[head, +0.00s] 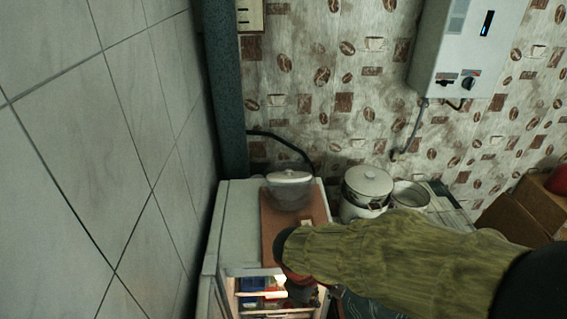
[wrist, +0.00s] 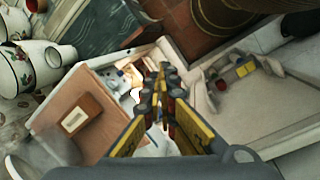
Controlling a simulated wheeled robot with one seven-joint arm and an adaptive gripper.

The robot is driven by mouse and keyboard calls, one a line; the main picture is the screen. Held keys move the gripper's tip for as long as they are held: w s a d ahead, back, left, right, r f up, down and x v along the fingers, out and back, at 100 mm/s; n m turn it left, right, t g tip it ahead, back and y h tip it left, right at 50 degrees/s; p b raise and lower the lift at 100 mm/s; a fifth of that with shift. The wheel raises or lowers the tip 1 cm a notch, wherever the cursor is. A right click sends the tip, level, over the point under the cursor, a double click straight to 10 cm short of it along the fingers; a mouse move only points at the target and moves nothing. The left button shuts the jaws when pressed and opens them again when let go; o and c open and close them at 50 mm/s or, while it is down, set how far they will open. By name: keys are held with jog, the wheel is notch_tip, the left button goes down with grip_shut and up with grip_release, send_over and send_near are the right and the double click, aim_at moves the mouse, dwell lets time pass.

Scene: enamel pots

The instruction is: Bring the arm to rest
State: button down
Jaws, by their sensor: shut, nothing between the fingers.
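My gripper (wrist: 160,75) is shut and empty; its two fingers meet in the middle of the wrist view. In the head view my gripper (head: 303,293) hangs low at the end of my sleeved arm, in front of the lit opening of a small white fridge (head: 235,215). The fingertips are hard to make out there. In the wrist view the fridge inside (wrist: 125,78) shows behind and left of the fingers, and its open door (wrist: 245,105) lies to the right.
A brown board (head: 268,232) lies on the fridge, bearing a lidded bowl (head: 289,187). A small brown box (wrist: 78,117) is on the board. White enamel pots (head: 369,183) stand to the right. A tiled wall is close on the left; a cardboard box (head: 535,207) is far right.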

jog(key=s+d+m+t+y+b, duration=0.2)
jog(key=s+d+m+t+b, duration=0.2)
jog(key=s+d+m+b, duration=0.6)
jog(key=d+m+b, duration=0.1)
jog(key=b, duration=0.5)
jog(key=shift+d+r+m+b, duration=0.3)
jog(key=shift+r+m+b, duration=0.1)
jog(key=c, duration=2.6)
grip_release()
